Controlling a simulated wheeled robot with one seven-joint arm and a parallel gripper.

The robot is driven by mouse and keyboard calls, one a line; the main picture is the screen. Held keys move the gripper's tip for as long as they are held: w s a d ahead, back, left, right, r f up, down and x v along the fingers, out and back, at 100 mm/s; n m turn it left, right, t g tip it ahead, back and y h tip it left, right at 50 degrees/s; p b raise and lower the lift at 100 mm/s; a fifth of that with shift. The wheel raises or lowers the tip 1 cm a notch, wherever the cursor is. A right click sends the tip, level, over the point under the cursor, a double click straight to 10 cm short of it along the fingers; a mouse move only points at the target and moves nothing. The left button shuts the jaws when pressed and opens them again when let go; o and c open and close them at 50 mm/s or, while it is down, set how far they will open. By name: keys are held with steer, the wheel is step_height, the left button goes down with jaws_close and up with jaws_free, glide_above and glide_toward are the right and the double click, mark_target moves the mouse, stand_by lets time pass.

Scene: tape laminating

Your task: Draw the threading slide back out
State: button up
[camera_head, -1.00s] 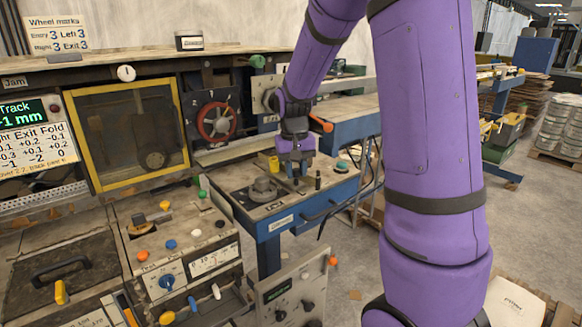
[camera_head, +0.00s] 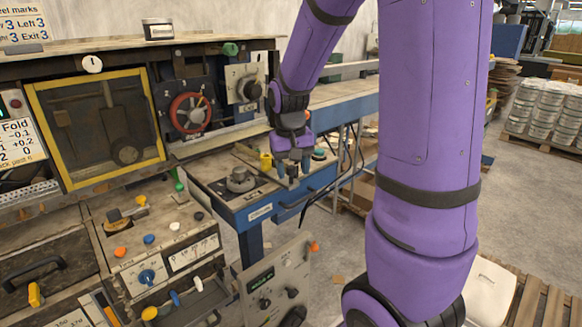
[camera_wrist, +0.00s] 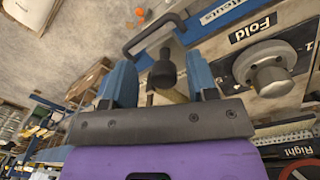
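The black knobbed handle (camera_wrist: 164,70), which looks like the threading slide's handle, stands between my gripper's two blue fingers in the wrist view. My gripper (camera_wrist: 160,82) is open around it, with a narrow gap visible on either side. In the head view my gripper (camera_head: 293,166) points down over the top of the blue bench, right of the round grey knob (camera_head: 240,180). The slide's body and track are mostly hidden behind the gripper, and I cannot tell how far in the slide stands.
The grey Fold knob (camera_wrist: 270,72) stands beside the fingers on the bench top. Open floor (camera_head: 345,240) lies in front.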

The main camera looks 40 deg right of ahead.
steer(key=shift+w+r, duration=0.1)
step_height(320, 180, up, 11)
steer(key=shift+a+f, duration=0.2)
steer(key=shift+a, duration=0.05)
stand_by(0.4)
stand_by(0.4)
steer(key=s+a+r+n+t, duration=0.2)
steer(key=s+a, duration=0.4)
steer(key=s, duration=0.2)
steer(key=s+a+r+n+t, duration=0.2)
steer(key=s+a+n+t, duration=0.1)
steer(key=s+a, duration=0.4)
steer(key=shift+s+t+y, duration=0.3)
steer(key=shift+s, duration=0.65)
